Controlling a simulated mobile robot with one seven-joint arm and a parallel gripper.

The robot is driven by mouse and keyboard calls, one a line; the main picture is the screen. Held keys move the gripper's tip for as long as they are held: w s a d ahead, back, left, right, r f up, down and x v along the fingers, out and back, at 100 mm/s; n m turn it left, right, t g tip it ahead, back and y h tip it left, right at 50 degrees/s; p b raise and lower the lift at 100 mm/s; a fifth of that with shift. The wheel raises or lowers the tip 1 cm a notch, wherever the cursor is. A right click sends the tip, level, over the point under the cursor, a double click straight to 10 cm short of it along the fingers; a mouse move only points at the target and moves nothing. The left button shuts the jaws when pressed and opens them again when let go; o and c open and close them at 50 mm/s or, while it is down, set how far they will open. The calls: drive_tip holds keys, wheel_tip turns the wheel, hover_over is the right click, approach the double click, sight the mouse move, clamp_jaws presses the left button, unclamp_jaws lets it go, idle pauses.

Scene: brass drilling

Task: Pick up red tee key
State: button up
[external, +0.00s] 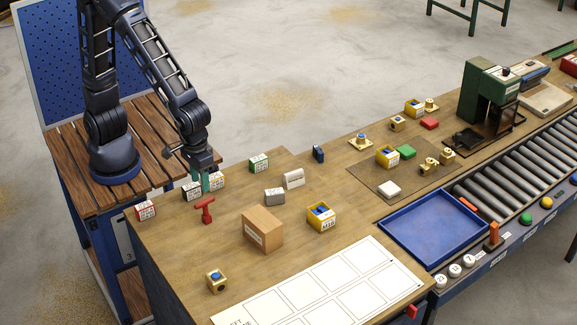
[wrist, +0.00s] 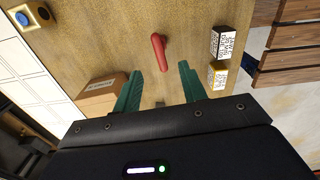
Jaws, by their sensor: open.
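The red tee key (external: 205,210) stands on the wooden bench near its left end, with its crossbar at the top. In the wrist view the red tee key (wrist: 160,52) shows just beyond the fingertips, roughly centred between them. My gripper (external: 205,183) is above and slightly behind the key in the external view. In the wrist view my gripper (wrist: 160,70) has its two teal fingers spread apart, with nothing between them. No contact with the key is visible.
Small labelled boxes stand close by: one dark (wrist: 223,42), one yellow (wrist: 217,75), and a red one (external: 146,210) at the left edge. A cardboard box (external: 262,230) is to the right of the key. The bench in front of the key is clear.

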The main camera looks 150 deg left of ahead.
sight(204, 200)
drive_tip(key=shift+w+a+f, duration=0.15)
drive_tip(key=shift+a+f, duration=0.1)
drive_tip(key=shift+f, duration=5.5)
clamp_jaws()
